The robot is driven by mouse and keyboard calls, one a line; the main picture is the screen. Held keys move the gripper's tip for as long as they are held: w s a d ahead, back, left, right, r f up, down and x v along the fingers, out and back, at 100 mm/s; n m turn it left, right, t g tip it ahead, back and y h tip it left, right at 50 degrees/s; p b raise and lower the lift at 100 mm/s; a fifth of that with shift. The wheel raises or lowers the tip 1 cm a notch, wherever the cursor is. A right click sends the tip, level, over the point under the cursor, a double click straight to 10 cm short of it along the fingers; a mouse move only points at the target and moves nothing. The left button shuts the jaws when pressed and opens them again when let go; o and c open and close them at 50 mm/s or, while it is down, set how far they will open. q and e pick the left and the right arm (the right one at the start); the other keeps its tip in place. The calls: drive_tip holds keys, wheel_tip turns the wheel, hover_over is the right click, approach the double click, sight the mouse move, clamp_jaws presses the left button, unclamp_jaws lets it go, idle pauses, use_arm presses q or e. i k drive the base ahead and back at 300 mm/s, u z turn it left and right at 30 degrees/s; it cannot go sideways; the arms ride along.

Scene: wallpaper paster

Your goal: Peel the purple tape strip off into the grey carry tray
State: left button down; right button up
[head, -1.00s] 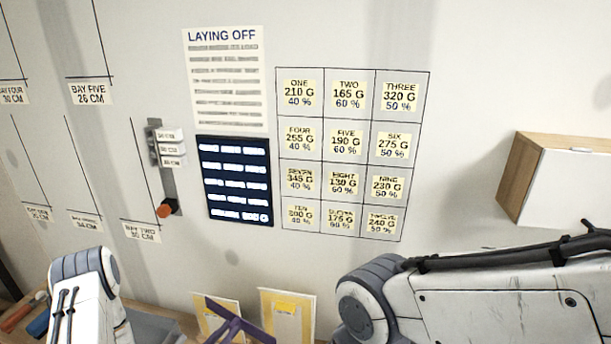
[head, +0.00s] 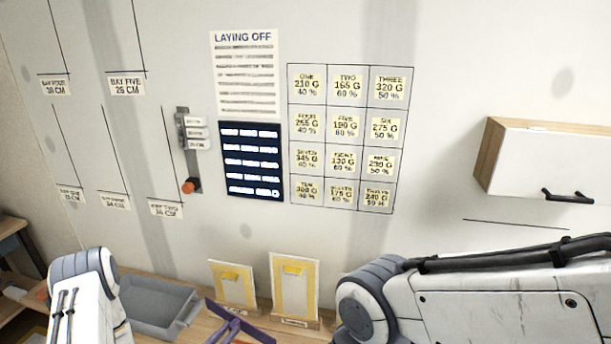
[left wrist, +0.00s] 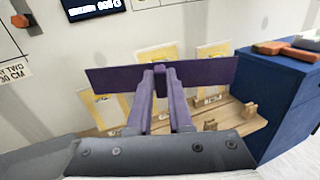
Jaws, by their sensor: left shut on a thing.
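The purple tape strip (left wrist: 112,77) stretches crosswise in the left wrist view, held at its middle. My left gripper (left wrist: 160,70) is shut on it, with its purple fingers pointing away from the camera. In the head view the strip (head: 256,332) shows at the bottom edge, apparently in the air in front of the bench, with part of my left gripper (head: 236,319) beside it. The grey carry tray (head: 152,303) is on the bench, left of the strip, and looks empty in its visible part. My right gripper is out of view.
Yellow-edged panels (head: 294,287) stand at the back of the wooden bench (head: 262,315). A blue cabinet (left wrist: 272,100) with small things on top stands at the right in the left wrist view. A wall cabinet (head: 545,165) hangs at right.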

sight(143, 312)
drive_tip(key=u, duration=1.8)
drive_tip(key=i, duration=1.35)
drive_tip(key=z, duration=2.05)
